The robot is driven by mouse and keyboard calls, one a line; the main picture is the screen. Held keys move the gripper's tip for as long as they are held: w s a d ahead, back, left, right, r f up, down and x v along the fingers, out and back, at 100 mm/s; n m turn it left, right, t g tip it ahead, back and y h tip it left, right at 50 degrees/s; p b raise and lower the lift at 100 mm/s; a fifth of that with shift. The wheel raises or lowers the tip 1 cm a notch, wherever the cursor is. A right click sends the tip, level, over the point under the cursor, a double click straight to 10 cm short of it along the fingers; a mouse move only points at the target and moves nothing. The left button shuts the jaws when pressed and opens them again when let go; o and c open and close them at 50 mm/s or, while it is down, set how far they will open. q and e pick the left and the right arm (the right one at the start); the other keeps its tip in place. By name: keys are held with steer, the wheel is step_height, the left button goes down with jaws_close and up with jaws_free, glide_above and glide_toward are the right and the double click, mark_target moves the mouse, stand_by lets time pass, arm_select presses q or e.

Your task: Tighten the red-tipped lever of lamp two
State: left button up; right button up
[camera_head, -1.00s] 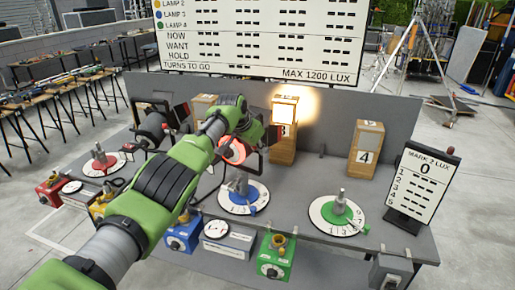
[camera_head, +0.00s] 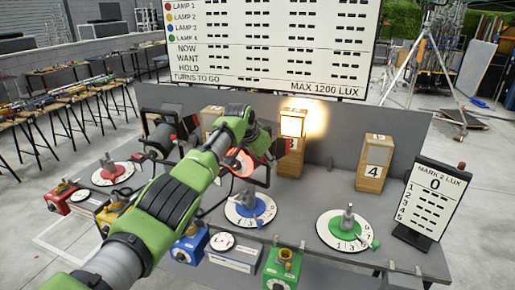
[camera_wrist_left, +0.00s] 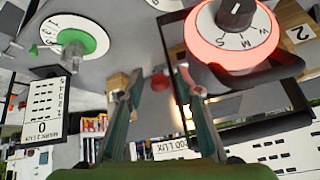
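In the left wrist view a lamp's dial (camera_wrist_left: 235,45) glows red around a dark knob, inside a black frame. The glowing dial also shows in the head view (camera_head: 240,162), partly behind my left arm. A "2" label stands beside it in the wrist view. My left gripper (camera_wrist_left: 157,82) is open, its two fingers apart. A small red round tip (camera_wrist_left: 160,83) shows between the fingertips; I cannot tell whether it is touched. In the head view my left gripper (camera_head: 262,140) is at that lamp, its fingers mostly hidden. My right gripper is not in view.
Wooden blocks marked 3 (camera_head: 291,150) and 4 (camera_head: 373,165) stand on the grey bench. Blue (camera_head: 250,208) and green (camera_head: 344,230) dials lie in front. A Mark 2 Lux board (camera_head: 432,200) stands at the right. Coloured boxes line the front edge.

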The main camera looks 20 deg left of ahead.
arm_select(q)
steer(key=v, duration=1)
steer(key=shift+s, duration=0.3)
steer(key=shift+a+r, duration=0.1)
steer(key=shift+a, duration=0.05)
